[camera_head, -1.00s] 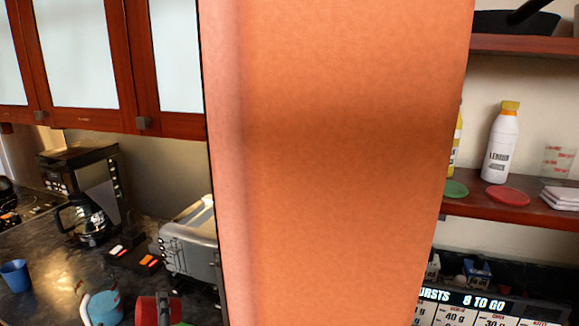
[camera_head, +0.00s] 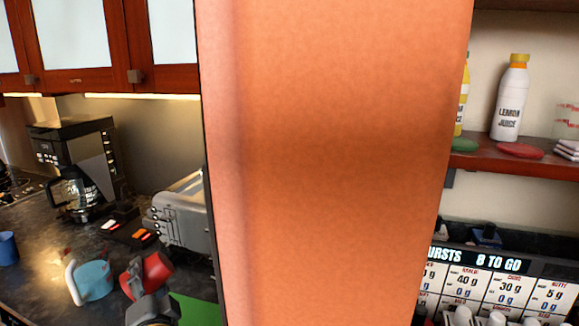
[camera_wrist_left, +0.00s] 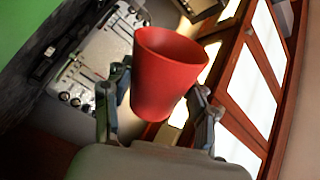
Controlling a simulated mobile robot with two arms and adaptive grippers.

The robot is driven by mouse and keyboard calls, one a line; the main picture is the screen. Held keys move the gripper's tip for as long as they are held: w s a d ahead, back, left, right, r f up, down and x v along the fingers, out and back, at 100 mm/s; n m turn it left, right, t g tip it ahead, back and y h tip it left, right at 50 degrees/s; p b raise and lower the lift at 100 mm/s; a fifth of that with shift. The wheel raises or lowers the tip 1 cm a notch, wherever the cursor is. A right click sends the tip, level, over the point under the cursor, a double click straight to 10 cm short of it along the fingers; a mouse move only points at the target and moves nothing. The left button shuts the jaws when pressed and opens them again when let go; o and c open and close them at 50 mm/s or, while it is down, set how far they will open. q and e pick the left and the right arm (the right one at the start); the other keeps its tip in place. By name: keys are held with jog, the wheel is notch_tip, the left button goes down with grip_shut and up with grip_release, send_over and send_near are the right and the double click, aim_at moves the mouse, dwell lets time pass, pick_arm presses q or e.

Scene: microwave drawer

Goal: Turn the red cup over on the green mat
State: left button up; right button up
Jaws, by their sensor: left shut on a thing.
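The red cup (camera_head: 155,271) is tilted on its side in the head view, at the lower left. My left gripper (camera_head: 150,305) is shut on it, and the arm hides part of the cup. In the left wrist view the red cup (camera_wrist_left: 168,80) sits between the two fingers of my left gripper (camera_wrist_left: 157,110), with its rim beyond the fingertips. The green mat (camera_head: 198,311) shows in part to the right of the gripper on the dark counter; a large orange panel cuts off its right side. My right gripper is not in view.
A teal cup with a white handle (camera_head: 94,281) stands just left of the red cup. A silver toaster (camera_head: 180,215), a coffee maker (camera_head: 80,160) and a blue cup (camera_head: 8,248) are on the counter. The orange panel (camera_head: 335,165) blocks the middle of the view.

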pick_arm(q)
jog(key=shift+r+n, duration=0.1)
jog(key=shift+n, duration=0.2)
jog(key=n+b, duration=0.5)
jog(key=shift+f+y, duration=0.35)
jog(key=shift+y, duration=0.05)
jog(key=shift+r+n+b, duration=0.15)
jog(key=shift+n+b, duration=0.15)
jog(key=shift+n, duration=0.3)
jog(key=shift+r, duration=0.2)
